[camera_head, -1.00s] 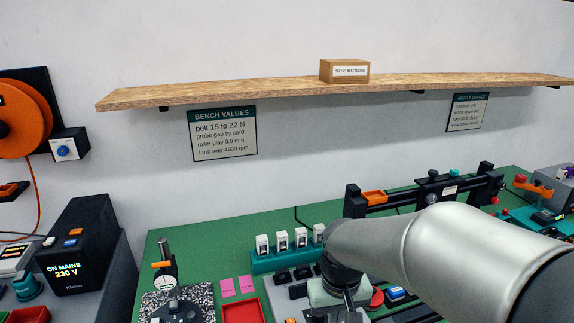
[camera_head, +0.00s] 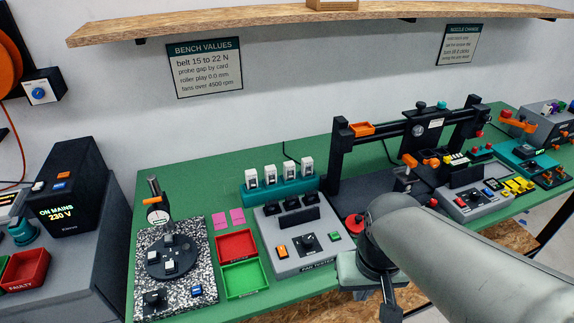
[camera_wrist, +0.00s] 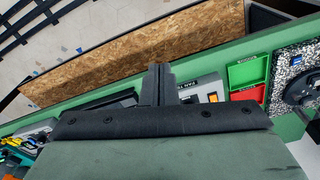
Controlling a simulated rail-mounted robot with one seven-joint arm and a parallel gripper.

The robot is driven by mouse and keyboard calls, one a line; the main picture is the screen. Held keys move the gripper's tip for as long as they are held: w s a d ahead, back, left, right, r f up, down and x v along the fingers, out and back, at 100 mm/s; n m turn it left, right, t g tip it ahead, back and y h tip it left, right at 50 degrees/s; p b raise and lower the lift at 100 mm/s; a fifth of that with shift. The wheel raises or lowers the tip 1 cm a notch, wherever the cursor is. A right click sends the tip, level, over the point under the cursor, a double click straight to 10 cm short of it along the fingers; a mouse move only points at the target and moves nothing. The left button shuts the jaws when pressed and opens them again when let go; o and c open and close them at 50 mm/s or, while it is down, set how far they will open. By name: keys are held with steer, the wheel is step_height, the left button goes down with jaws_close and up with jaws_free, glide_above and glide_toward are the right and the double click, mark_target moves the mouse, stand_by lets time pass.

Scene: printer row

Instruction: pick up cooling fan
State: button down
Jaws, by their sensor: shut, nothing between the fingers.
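I cannot make out a cooling fan for sure in either view. A grey unit whose label begins with "FAN" (camera_head: 287,262) stands on the green bench, with dark blocks along its back, a dial and coloured buttons. Its label end also shows in the wrist view (camera_wrist: 207,87), partly hidden by my gripper. My gripper (camera_head: 391,312) hangs at the bench's front edge, right of the fan unit, its tips near the bottom of the head view. In the wrist view its fingers (camera_wrist: 158,72) are together with nothing between them.
A red tray (camera_head: 236,244) and a green tray (camera_head: 244,279) lie left of the fan unit. A teal rack (camera_head: 279,191) with several white-topped pieces stands behind it. A dark gantry frame (camera_head: 338,160) and a grey control box (camera_head: 478,203) are to the right. A speckled plate (camera_head: 205,290) is at left.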

stand_by(0.4)
steer(key=c, duration=1.2)
jaws_free()
steer(key=shift+c, duration=0.2)
